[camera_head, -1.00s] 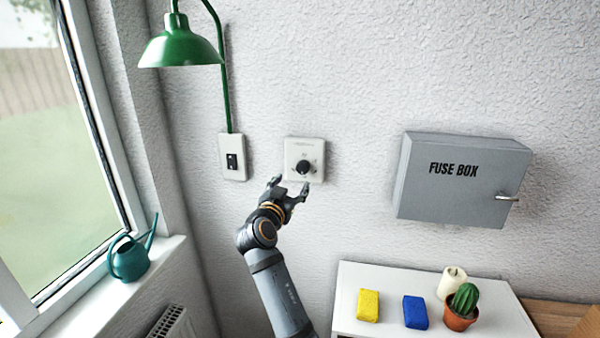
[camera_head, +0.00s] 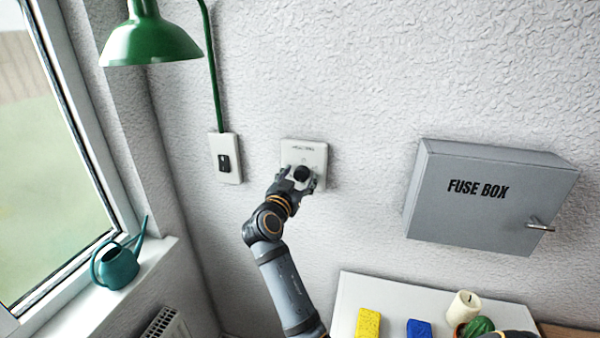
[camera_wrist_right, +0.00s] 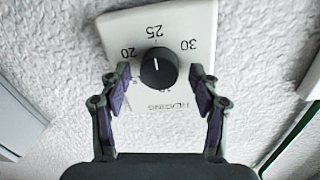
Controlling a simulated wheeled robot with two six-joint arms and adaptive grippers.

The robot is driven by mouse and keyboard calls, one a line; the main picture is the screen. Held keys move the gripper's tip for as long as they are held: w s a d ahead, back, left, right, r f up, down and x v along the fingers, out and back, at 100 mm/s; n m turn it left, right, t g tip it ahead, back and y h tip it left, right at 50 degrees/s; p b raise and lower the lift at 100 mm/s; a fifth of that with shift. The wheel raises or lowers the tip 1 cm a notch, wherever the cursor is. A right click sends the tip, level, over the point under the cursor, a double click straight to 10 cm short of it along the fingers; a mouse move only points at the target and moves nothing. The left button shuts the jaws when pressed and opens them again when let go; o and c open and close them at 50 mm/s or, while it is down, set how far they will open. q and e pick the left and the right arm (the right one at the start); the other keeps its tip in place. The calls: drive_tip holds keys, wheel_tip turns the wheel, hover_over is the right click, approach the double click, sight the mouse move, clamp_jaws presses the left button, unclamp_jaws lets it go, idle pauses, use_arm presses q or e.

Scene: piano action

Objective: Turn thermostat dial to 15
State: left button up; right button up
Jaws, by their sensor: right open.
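The thermostat is a white wall plate (camera_head: 305,152) with a round black dial (camera_head: 302,173). In the right wrist view the dial (camera_wrist_right: 159,68) has a white mark pointing up, roughly at 25. The numbers 20, 25 and 30 are readable there; lower markings are partly hidden. My right gripper (camera_head: 298,181) is open at the dial, with a fingertip on either side of it. In the wrist view gaps show between the fingers and the dial. My left gripper is not in view.
A light switch (camera_head: 225,160) and green lamp (camera_head: 148,40) are left of the thermostat. A grey fuse box (camera_head: 480,210) is on the wall at right. Below it, a white cabinet top (camera_head: 385,292) holds yellow and blue blocks, a candle and a cactus. A teal watering can (camera_head: 118,266) stands on the windowsill.

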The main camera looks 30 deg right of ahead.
drive_tip(key=shift+s+a+r, duration=0.15)
drive_tip(key=shift+a, duration=0.05)
drive_tip(key=shift+c, duration=1.9)
drive_tip(key=shift+d, duration=0.2)
drive_tip(key=c, duration=0.8)
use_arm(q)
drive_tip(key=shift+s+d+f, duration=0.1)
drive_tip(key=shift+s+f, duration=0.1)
use_arm(e)
drive_tip(key=shift+n, duration=0.3)
